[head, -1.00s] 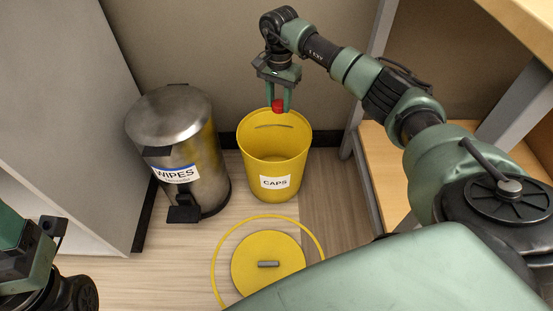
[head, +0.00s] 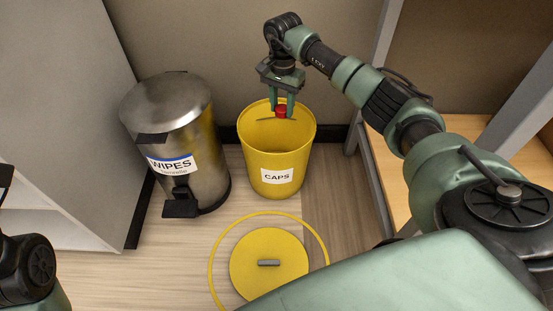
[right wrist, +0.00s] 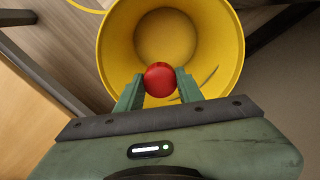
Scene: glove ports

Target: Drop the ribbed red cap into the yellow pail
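The yellow pail (head: 277,150), labelled CAPS, stands open on the floor, and its inside shows in the right wrist view (right wrist: 113,62). My right gripper (head: 281,112) is shut on the red cap (head: 281,111), holding it over the pail's mouth toward the back rim. In the right wrist view the cap (right wrist: 160,79) sits between the two fingertips, with the pail's interior beyond it. The cap's ribs are too small to make out. My left arm shows at the lower left edge; its gripper fingers are not visible.
A steel pedal bin (head: 172,140) labelled WIPES stands left of the pail. A yellow lid (head: 268,255) with a grey handle lies on the floor in front, inside a yellow ring (head: 213,250). A wooden shelf unit (head: 485,127) is at the right.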

